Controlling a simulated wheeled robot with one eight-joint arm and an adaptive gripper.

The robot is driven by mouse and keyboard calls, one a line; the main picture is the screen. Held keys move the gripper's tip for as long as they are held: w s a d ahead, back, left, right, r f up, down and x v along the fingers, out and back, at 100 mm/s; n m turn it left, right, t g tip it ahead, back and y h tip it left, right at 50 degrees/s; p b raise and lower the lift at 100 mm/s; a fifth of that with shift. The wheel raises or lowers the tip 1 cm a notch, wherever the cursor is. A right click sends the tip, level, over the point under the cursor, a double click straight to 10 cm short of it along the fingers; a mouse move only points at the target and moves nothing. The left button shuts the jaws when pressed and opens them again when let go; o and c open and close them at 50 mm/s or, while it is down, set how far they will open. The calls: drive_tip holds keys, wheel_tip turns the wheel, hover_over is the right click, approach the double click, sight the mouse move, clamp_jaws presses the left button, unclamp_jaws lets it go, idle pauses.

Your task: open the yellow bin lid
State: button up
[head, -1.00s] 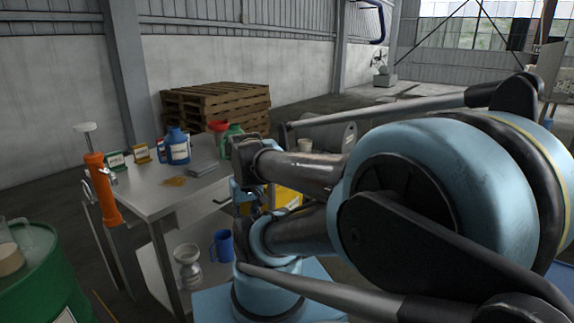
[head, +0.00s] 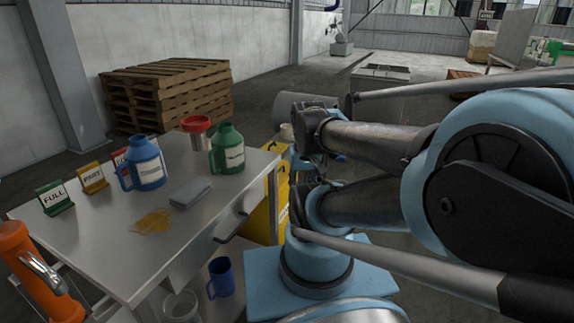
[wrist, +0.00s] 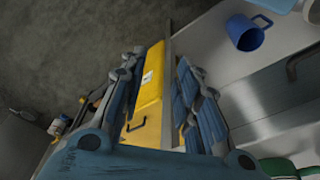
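The yellow bin (head: 262,212) stands beyond the right end of the steel table in the head view, partly hidden by the table and my arm. In the wrist view its yellow lid (wrist: 150,88) shows with a small white label, and a dark handle (wrist: 135,125) sits on the yellow surface below it. The lid looks shut. My gripper (wrist: 160,62) is open, with its blue fingers apart on either side of the yellow bin in the picture. Nothing is between the fingers; I cannot tell how far they are from the lid.
Pallets (head: 165,90) stand behind.

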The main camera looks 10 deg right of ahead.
drive_tip(key=shift+w, duration=0.1)
drive_tip(key=w+r+m, duration=0.2)
drive_tip(key=w+r, duration=0.4)
drive_tip(key=w, duration=0.2)
drive_tip(key=m+g+y, duration=0.1)
drive_tip(key=m+y, duration=0.1)
drive_tip(key=m, duration=0.3)
hover_over(280, 169)
drive_tip(key=s+d, duration=0.2)
drive_tip(key=d, duration=0.1)
drive_tip(key=s+d+x, duration=0.1)
drive_tip(key=x, duration=2.3)
drive_tip(key=shift+w+d, duration=0.3)
drive_tip(key=shift+w, duration=0.05)
clamp_jaws()
